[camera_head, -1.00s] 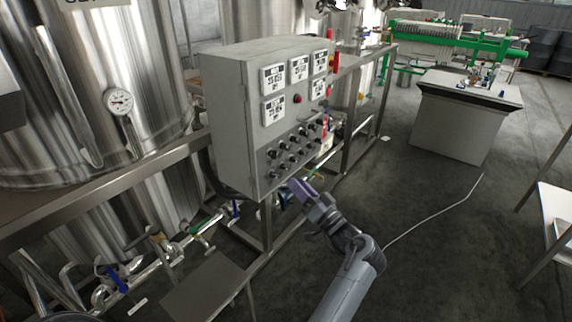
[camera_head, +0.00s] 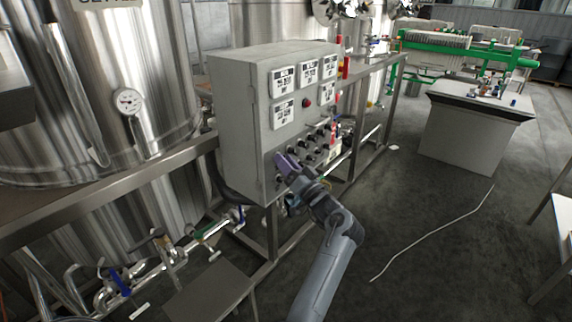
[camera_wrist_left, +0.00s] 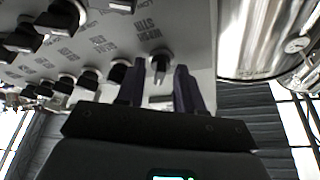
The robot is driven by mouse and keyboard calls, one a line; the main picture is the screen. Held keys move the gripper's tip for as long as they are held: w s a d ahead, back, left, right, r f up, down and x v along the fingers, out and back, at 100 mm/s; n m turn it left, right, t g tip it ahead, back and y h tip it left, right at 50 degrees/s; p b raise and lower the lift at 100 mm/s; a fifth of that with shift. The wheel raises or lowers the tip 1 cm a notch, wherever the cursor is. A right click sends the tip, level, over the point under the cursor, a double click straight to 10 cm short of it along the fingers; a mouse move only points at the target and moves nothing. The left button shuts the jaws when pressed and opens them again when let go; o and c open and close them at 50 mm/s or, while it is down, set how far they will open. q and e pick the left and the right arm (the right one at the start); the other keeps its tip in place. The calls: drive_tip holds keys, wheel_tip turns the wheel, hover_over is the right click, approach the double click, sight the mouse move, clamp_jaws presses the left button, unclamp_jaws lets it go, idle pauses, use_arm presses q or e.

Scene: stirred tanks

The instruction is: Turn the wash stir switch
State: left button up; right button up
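The grey control cabinet (camera_head: 232,130) carries rows of black rotary switches (camera_head: 322,148) low on its front. My left gripper (camera_head: 286,163) is at the lower left part of these rows and hides some switches in the head view. The fingers are apart, with nothing gripped. Printed labels beside the switches appear inverted; one near this switch seems to read "wash stir". My right gripper is not in view.
Other switches (camera_wrist_left: 66,82) sit close beside the fingers. Digital displays (camera_head: 283,80) and a red button (camera_head: 307,102) are higher on the cabinet. A steel frame and pipes (camera_head: 205,232) are below and left. The floor (camera_head: 420,235) to the right is mostly clear.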

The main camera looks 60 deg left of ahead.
use_arm(q)
clamp_jaws()
idle(0.3)
drive_tip(key=shift+w+a+f+n+g+h+b, duration=0.1)
drive_tip(key=shift+n+g+h+b, duration=0.45)
drive_tip(key=shift+n+g+b, duration=1.55)
drive_tip(key=shift+w+r+n+g+h+b, duration=0.1)
drive_tip(key=shift+n+g+h+b, duration=0.55)
drive_tip(key=shift+n+b, duration=2.7)
drive_tip(key=shift+w+a+f+n+g+h+b, duration=0.1)
drive_tip(key=shift+n+g+h+b, duration=0.3)
drive_tip(key=shift+n+g+b, duration=2.2)
drive_tip(key=shift+n+t+p, duration=0.45)
drive_tip(key=shift+n+t, duration=0.4)
drive_tip(key=shift+t, duration=0.2)
